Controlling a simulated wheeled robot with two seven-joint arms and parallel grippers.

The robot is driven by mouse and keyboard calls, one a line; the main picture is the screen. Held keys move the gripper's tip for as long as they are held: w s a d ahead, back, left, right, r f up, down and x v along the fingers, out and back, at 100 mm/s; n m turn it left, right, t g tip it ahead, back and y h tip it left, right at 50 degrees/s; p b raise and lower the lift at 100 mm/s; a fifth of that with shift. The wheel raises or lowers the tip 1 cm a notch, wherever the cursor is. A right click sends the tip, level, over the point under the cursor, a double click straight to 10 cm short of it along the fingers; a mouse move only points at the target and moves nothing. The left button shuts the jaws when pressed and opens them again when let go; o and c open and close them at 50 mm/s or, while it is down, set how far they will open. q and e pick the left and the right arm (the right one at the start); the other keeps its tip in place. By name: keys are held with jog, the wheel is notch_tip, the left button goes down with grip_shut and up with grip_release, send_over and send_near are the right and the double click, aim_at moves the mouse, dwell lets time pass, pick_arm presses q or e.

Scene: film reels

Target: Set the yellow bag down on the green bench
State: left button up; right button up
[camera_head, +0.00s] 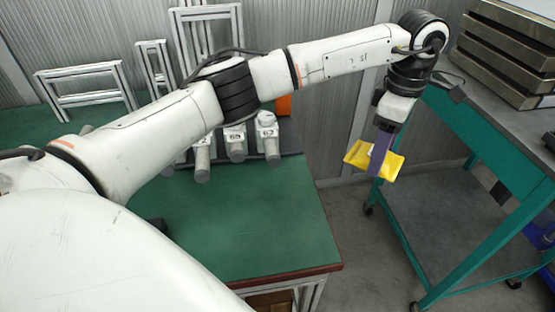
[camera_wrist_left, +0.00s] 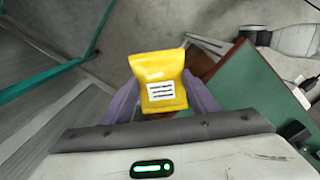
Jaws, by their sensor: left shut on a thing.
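The yellow bag (camera_head: 360,155) hangs in the air in the head view, held by my left gripper (camera_head: 380,160) between its purple fingers. In the left wrist view the bag (camera_wrist_left: 155,65), with a white striped label, sits between both fingers of the gripper (camera_wrist_left: 158,108). The green bench (camera_head: 262,230) is at the lower middle of the head view. The bag is to the right of its right edge, over the gap beside the cart. The bench also shows at the right of the left wrist view (camera_wrist_left: 245,80). My right gripper is in neither view.
Several grey-and-white cylindrical parts (camera_head: 236,145) lie on a dark mat at the bench's back. Metal frames (camera_head: 85,88) stand behind them. A teal wheeled cart (camera_head: 470,130) with stacked metal trays (camera_head: 510,50) is at right. The bench's front right is bare.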

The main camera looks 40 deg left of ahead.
pick_arm(q)
jog(key=s+a+f, duration=0.1)
jog(key=s+a, duration=0.3)
jog(key=s+a+f, duration=0.1)
jog(key=s+a, duration=0.2)
jog(key=s, duration=0.2)
jog(key=s+a+p, duration=0.1)
jog(key=s+a, duration=0.3)
jog(key=shift+s+a+f, duration=0.25)
jog(key=shift+a+f, duration=0.05)
jog(key=shift+f, duration=0.1)
jog(key=shift+s+a+f, duration=0.15)
jog(key=shift+f, duration=0.9)
jog(key=shift+s+a+f, duration=0.15)
jog(key=shift+f, duration=0.9)
jog(key=shift+f, duration=0.2)
jog(key=o, duration=1.1)
jog(key=shift+o, duration=0.2)
jog(key=shift+r, duration=0.1)
notch_tip(320, 180, up, 12)
jog(key=shift+r+p, duration=0.15)
jog(key=shift+p, duration=0.15)
